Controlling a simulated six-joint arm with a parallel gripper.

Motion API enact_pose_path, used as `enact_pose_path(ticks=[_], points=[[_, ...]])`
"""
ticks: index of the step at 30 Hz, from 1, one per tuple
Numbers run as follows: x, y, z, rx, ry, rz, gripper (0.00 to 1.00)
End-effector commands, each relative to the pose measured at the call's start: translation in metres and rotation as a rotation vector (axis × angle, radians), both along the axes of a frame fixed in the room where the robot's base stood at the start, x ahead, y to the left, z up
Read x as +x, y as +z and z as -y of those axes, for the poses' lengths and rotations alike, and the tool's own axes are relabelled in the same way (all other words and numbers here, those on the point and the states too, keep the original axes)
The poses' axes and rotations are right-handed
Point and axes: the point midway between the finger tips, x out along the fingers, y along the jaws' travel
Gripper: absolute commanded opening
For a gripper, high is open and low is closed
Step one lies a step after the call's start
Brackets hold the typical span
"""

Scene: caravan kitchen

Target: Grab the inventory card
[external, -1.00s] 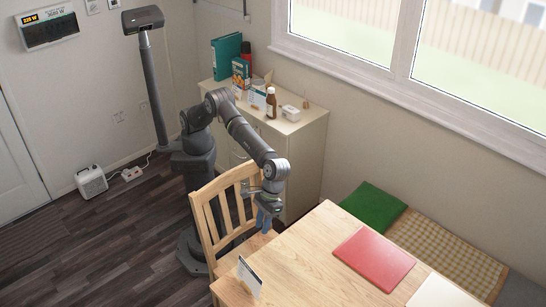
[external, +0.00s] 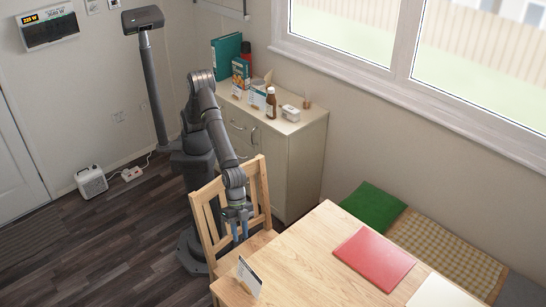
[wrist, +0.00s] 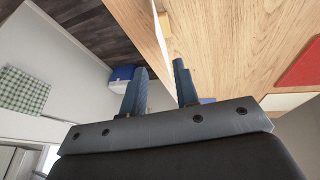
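A small white card (external: 249,277) with dark marks stands upright on the near left part of the wooden table (external: 310,262). I cannot read it, so I cannot tell whether it is the inventory card. My gripper (external: 240,234) hangs in front of the wooden chair's back, beyond the table's left edge and apart from the standing card. In the wrist view my gripper (wrist: 162,82) has its two blue-grey fingers spread with nothing between them. A pale upright piece (wrist: 163,24) shows at the table edge there; I cannot tell what it is.
The wooden chair (external: 210,220) stands close around my gripper. A red folder (external: 373,259) and a white sheet (external: 440,292) lie at the table's right. The cabinet (external: 300,150) behind holds a brown bottle (external: 271,103), boxes and small cards. The middle of the table is clear.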

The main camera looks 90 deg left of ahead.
Motion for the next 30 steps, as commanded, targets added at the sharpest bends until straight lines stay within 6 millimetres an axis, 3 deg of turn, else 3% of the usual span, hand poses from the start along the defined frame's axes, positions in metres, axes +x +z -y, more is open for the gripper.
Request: enact_pose_path(ticks=[13,23,30], points=[[0.008,-0.076,0.036,0.001,0.002,-0.002,0.28],[0.011,-0.095,0.047,0.000,0.004,-0.002,0.28],[0.020,-0.116,0.065,0.001,0.003,-0.003,0.28]])
